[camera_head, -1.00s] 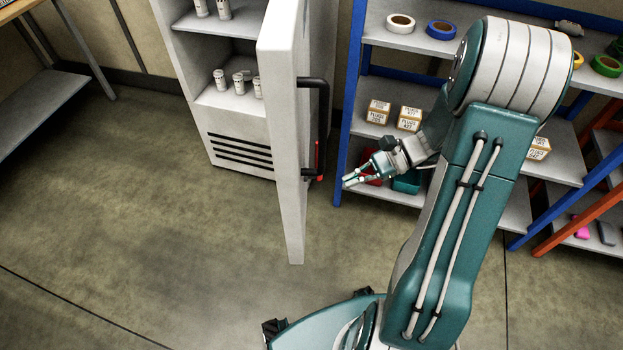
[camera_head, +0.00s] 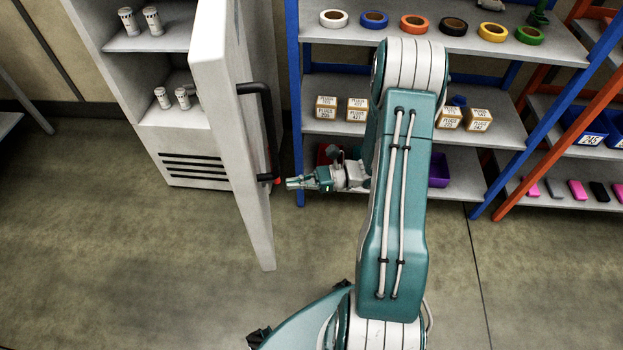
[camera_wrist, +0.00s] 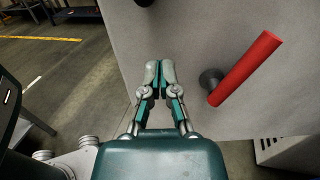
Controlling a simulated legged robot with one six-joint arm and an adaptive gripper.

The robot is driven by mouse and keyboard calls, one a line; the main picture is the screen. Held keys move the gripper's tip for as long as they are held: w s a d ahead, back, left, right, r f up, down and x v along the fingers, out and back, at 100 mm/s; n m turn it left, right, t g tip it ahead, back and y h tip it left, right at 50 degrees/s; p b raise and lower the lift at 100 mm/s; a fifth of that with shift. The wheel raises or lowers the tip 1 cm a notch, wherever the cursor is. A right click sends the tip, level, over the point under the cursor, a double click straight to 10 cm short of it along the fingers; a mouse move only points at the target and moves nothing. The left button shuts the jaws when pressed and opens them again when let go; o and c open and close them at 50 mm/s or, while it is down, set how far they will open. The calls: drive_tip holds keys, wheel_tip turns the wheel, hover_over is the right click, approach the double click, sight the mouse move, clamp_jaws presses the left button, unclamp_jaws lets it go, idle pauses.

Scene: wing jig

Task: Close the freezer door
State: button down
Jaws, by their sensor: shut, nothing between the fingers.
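The white freezer (camera_head: 183,160) stands at the left in the head view with its door (camera_head: 225,110) swung open toward me. The door has a dark vertical handle (camera_head: 268,130) on its outer face, with a red part near its lower end. In the wrist view the red handle part (camera_wrist: 245,68) and its dark mount are to the right of my gripper. My gripper (camera_head: 290,183) is shut and empty, to the right of the door near the handle's lower end. In the wrist view the shut fingertips (camera_wrist: 159,70) point toward the grey door face (camera_wrist: 190,40); contact cannot be told.
White bottles (camera_head: 152,20) stand on the freezer's inner shelves. A blue-framed shelf rack (camera_head: 335,35) with tape rolls and boxes stands behind my arm at the right. The floor (camera_head: 120,260) in front of the freezer is clear.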

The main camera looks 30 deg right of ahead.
drive_tip(key=x, duration=0.6)
drive_tip(key=shift+a, duration=0.1)
